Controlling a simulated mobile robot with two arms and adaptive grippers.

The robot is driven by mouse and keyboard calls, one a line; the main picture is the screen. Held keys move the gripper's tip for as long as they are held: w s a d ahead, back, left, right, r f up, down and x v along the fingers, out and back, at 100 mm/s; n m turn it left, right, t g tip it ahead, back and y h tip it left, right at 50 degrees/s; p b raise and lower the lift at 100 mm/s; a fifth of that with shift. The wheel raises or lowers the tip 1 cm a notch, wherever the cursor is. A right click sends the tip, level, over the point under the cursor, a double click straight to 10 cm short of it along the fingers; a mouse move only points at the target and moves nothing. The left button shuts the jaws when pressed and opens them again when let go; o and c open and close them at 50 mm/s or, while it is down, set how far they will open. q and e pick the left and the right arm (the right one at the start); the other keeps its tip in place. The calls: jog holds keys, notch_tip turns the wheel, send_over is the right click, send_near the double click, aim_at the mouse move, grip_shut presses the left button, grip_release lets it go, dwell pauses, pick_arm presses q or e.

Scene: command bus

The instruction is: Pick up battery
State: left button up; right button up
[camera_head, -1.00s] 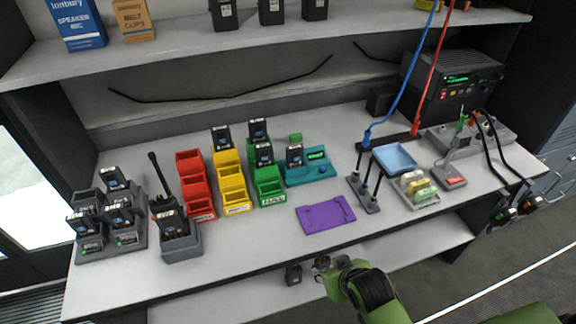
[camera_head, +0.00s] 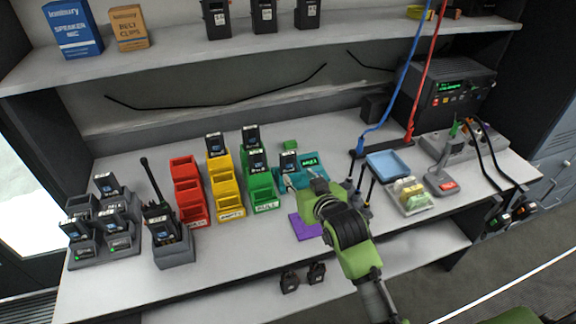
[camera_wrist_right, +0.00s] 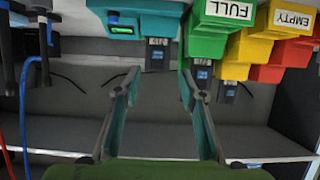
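A dark battery (camera_head: 288,162) with a blue label stands upright in the teal tester (camera_head: 325,160), whose display is lit green. Other batteries stand in the yellow bins (camera_head: 231,207), in the green bins (camera_head: 265,199), and in the grey charger (camera_head: 85,251) at left. My right gripper (camera_head: 298,181) is open and empty, just in front of the tester. In the right wrist view, the tester's battery (camera_wrist_right: 158,52) shows upside down beyond the gap between the open fingers (camera_wrist_right: 158,85), apart from them. My left gripper is not in view.
Red bins (camera_head: 188,186) and a radio (camera_head: 160,215) in a grey stand are further left. A purple mat (camera_head: 305,228) lies partly under my right arm. Antenna posts (camera_head: 364,190), a blue tray (camera_head: 388,163) and hanging blue and red cables are at right.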

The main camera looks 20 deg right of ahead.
aim_at(290, 165)
jog(key=shift+d+p+x, duration=0.15)
jog(key=shift+p+x, duration=0.1)
jog(key=shift+x, duration=1.7)
jog(key=shift+d+p+x, duration=0.1)
jog(key=shift+p+x, duration=0.15)
jog(key=shift+x, duration=1.75)
jog(key=shift+w+f, duration=0.2)
jog(key=shift+w, duration=0.15)
jog(key=c, duration=0.9)
jog(key=shift+c, duration=0.3)
